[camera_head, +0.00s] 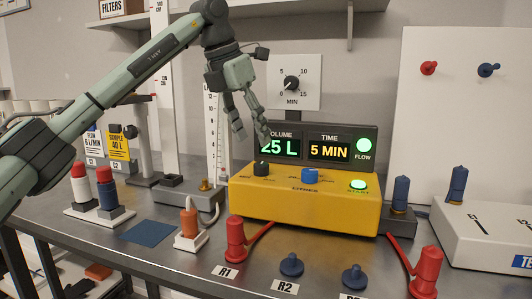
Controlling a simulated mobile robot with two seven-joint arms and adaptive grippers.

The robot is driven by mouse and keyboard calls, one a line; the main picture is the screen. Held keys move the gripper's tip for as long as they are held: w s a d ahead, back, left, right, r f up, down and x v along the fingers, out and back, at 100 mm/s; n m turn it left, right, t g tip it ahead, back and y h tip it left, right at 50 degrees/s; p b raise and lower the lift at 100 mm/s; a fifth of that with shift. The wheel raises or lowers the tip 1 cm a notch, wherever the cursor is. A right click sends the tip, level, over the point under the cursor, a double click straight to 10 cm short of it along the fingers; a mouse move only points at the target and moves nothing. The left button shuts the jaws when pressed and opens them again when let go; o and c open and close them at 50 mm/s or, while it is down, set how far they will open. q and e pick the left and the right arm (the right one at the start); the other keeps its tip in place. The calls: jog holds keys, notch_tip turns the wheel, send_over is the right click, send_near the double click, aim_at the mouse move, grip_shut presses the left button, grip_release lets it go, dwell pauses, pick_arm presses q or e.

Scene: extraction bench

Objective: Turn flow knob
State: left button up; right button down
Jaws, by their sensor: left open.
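The yellow pump box (300,208) stands on the bench with a black knob (261,168) and a blue knob (310,176) on top. The knobs' labels are too small to read, so I cannot tell which is for flow. Its display (318,147) reads 25 L and 5 MIN, partly covered on the left. A green lamp (361,143) marked FLOW and a green START button (358,185) are lit. My left gripper (250,131) is open and empty, pointing down above the black knob and in front of the display's left part. My right gripper is not in view.
A timer dial (292,83) is on the wall behind. Red and blue capped pieces (235,240) stand along the bench front and right. An orange piece (189,222) stands left of the box. A blue mat (149,232) lies on clear bench at left.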

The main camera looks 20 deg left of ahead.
aim_at(260, 164)
pick_arm(q)
jog(key=x, duration=0.6)
jog(key=shift+s+a+f, duration=0.1)
jog(key=shift+s+f, duration=0.05)
jog(key=shift+f, duration=0.45)
jog(key=c, duration=1.2)
jog(key=shift+o, duration=0.2)
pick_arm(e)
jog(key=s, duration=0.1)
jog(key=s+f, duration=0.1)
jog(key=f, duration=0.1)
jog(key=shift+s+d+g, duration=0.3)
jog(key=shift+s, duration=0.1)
